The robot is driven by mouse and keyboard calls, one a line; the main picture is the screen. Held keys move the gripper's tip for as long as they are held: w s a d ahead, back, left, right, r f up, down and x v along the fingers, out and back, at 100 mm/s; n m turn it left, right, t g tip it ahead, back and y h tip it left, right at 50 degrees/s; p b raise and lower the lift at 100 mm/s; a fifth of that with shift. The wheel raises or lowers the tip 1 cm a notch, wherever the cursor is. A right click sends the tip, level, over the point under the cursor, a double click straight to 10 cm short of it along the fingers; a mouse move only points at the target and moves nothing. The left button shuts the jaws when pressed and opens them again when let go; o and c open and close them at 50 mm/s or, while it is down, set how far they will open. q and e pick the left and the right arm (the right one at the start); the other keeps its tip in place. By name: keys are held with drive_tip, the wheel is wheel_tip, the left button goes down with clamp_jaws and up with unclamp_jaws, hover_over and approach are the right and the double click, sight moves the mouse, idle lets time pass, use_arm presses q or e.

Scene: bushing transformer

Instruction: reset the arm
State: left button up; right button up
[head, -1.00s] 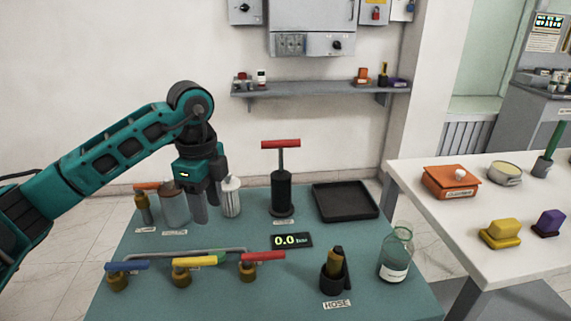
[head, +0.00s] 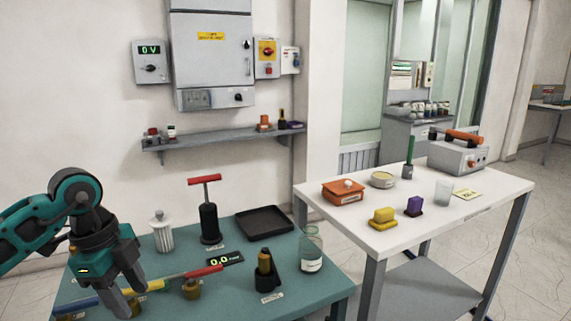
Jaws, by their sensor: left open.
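My left arm comes in from the left in teal and black. Its gripper (head: 123,303) points down over the left part of the teal table (head: 327,283). The two grey fingers are apart with nothing between them. They overlap the yellow-handled valve (head: 150,287) in the picture; I cannot tell the gap to it. My right arm and gripper are not in view.
The teal table holds a red-handled pump (head: 209,219), a white ribbed cylinder (head: 161,233), a black tray (head: 264,222), a hose holder (head: 266,278) and a glass bottle (head: 311,250). A white table (head: 440,230) stands to the right. Wall boxes and a shelf (head: 220,139) are behind.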

use_arm(q)
drive_tip(key=w+d+f+m+h, duration=0.1)
drive_tip(key=d+m+h, duration=0.15)
drive_tip(key=d, duration=0.25)
drive_tip(key=d+f+m+h, duration=0.1)
drive_tip(key=d+h, duration=0.2)
drive_tip(key=d, duration=0.3)
drive_tip(key=s+d+r+m+t+h, duration=0.2)
drive_tip(key=d+r+t+h, duration=0.2)
drive_tip(key=d+r+h, duration=0.7)
wheel_tip(320, 180, up, 3)
drive_tip(key=w+a+n+t+y, duration=0.1)
drive_tip(key=w+n+t, duration=0.2)
drive_tip(key=n+t, duration=0.6)
drive_tip(key=a+f+n+t+y, duration=0.3)
drive_tip(key=a+f+n+y, duration=0.95)
drive_tip(key=y, duration=0.55)
drive_tip(key=s+f+g, duration=1.3)
drive_tip(key=s+f, duration=0.4)
drive_tip(key=s, duration=0.4)
drive_tip(key=w+d+f+t+h, duration=0.2)
drive_tip(key=w+d+f+t, duration=0.1)
drive_tip(key=w+f+t, duration=0.4)
drive_tip(key=shift+d+f+m, duration=0.3)
drive_tip(key=shift+f+m, duration=0.1)
drive_tip(key=shift+f, duration=0.35)
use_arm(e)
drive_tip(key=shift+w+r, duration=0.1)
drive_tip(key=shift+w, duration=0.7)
